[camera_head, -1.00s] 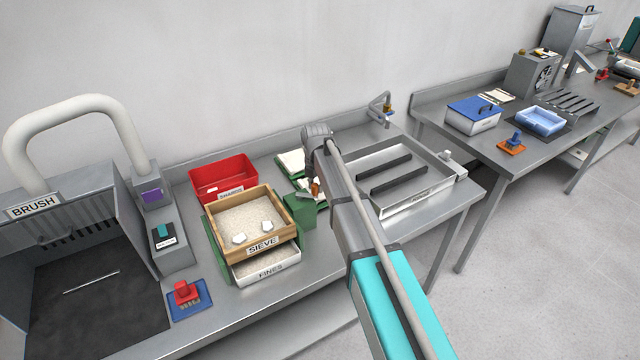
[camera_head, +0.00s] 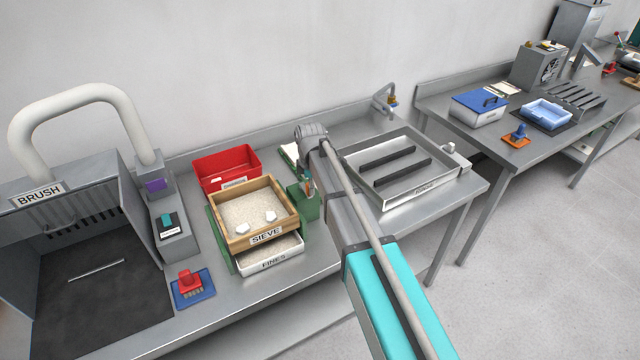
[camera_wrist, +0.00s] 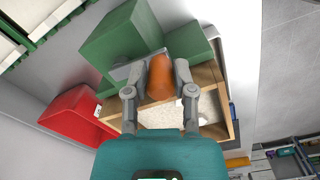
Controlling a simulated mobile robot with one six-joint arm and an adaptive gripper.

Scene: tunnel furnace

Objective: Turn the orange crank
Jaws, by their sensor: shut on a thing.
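The orange crank handle (camera_wrist: 160,77) is a rounded knob in the middle of the wrist view, beside a green housing (camera_wrist: 118,45). My gripper (camera_wrist: 160,80) is shut on it, with one grey finger on each side. A grey crank arm shows behind the knob. In the head view a bit of the orange crank (camera_head: 308,184) shows above the green housing (camera_head: 304,205), right of the wooden sieve box (camera_head: 240,237). My fingers are mostly hidden there by my own wrist.
A red bin (camera_head: 226,170) stands behind the sieve, and a white fines tray (camera_head: 272,261) lies below it. A metal basin (camera_head: 420,188) is to the right of my arm. A red-handled brush (camera_head: 190,283) lies front left. The wall is close behind.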

